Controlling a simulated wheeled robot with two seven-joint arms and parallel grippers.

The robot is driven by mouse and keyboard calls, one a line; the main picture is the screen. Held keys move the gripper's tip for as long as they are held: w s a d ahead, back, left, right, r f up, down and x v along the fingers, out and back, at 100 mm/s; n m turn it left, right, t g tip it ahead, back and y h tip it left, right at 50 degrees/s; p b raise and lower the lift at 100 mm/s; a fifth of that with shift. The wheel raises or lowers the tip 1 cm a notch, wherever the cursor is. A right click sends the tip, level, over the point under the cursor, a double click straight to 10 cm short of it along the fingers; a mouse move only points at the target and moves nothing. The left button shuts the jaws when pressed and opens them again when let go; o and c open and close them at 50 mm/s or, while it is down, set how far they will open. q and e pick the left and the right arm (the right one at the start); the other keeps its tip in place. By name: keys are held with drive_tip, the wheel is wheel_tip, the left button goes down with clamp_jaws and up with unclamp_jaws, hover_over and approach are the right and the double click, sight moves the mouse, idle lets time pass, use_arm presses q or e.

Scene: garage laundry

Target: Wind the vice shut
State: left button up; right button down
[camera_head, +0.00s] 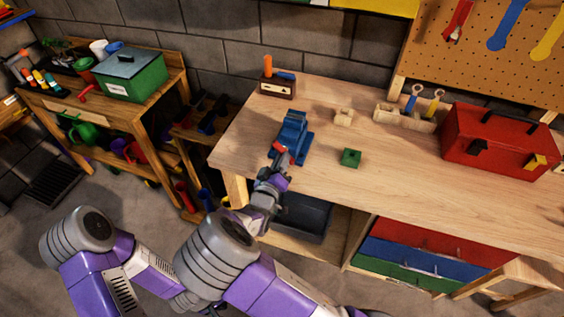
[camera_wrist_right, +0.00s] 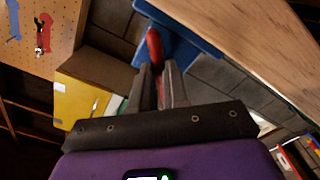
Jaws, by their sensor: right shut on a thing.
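The blue vice (camera_head: 293,132) stands near the left front edge of the wooden workbench. Its red handle (camera_head: 280,148) is at the vice's near end, facing me. My right gripper (camera_head: 282,158) reaches up from below to this handle and is shut on it. In the right wrist view the red handle (camera_wrist_right: 154,46) sits between the two fingertips of the gripper (camera_wrist_right: 157,70), with part of the blue vice (camera_wrist_right: 182,32) behind. The gap between the vice's jaws cannot be made out. My left arm shows at the lower left, but its gripper is out of view.
A dark box with an orange peg (camera_head: 278,88) stands behind the vice. The bench's front middle is clear.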

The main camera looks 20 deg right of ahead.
drive_tip(key=m, duration=0.2)
drive_tip(key=m+b, duration=0.2)
drive_tip(key=m, duration=0.1)
drive_tip(key=shift+a+f+m, duration=0.25)
drive_tip(key=shift+f+m, duration=0.05)
drive_tip(key=m+b, duration=0.2)
drive_tip(key=m, duration=0.2)
drive_tip(key=shift+w+a+b, duration=0.1)
drive_tip(key=shift+b, duration=0.3)
drive_tip(key=shift+r+m+b, duration=0.1)
drive_tip(key=shift+m+b, duration=0.45)
drive_tip(key=shift+m, duration=0.65)
drive_tip(key=c, duration=1.1)
unclamp_jaws()
drive_tip(key=shift+a+r, duration=0.1)
drive_tip(key=shift+r, duration=0.1)
drive_tip(key=p+v, duration=0.1)
drive_tip(key=v, duration=0.6)
drive_tip(key=shift+s+a, duration=0.1)
drive_tip(key=shift+s, duration=0.2)
